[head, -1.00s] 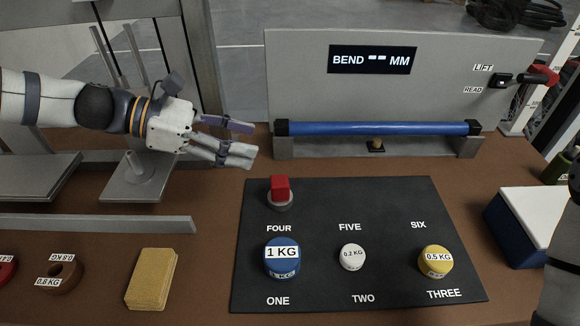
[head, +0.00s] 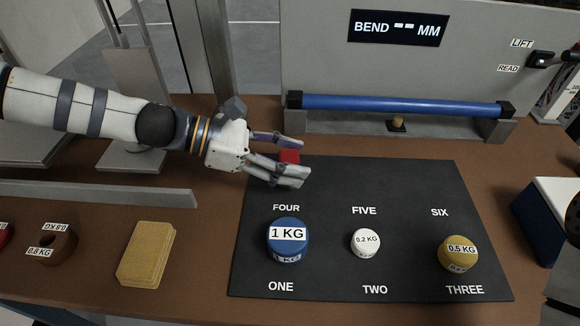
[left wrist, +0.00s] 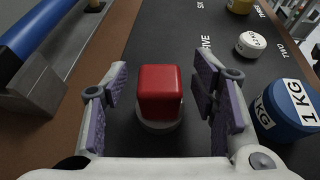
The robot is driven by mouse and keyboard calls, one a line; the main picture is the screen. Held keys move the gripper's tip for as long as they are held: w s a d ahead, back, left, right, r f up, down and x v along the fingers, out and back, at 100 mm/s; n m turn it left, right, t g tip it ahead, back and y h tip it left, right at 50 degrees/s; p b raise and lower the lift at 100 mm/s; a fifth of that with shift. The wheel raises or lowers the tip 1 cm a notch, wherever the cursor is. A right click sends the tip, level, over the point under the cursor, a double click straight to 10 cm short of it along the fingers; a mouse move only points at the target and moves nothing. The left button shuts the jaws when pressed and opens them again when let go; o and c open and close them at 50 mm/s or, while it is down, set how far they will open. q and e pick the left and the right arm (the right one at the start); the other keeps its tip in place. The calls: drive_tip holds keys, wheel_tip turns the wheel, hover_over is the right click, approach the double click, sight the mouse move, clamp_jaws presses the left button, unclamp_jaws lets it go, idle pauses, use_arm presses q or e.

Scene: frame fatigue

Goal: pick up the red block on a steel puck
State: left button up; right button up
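The red block (head: 289,156) stands on the steel puck, above the label FOUR on the black mat (head: 400,185). In the left wrist view the red block (left wrist: 160,91) sits upright on the pale round puck (left wrist: 159,126), between the fingers. My left gripper (head: 296,161) is open, with a finger on either side of the block. Gaps show between the block and both finger pads in the left wrist view (left wrist: 160,100). In the head view the fingers hide the puck and part of the block.
The blue 1 KG weight (head: 288,243), white 0.2 KG weight (head: 365,243) and yellow 0.5 KG weight (head: 458,254) stand on the mat. A blue bar (head: 400,105) lies behind it. A yellow sponge-like block (head: 147,254) is at the left.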

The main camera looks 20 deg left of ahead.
use_arm(q)
clamp_jaws()
drive_tip(key=shift+r, duration=0.1)
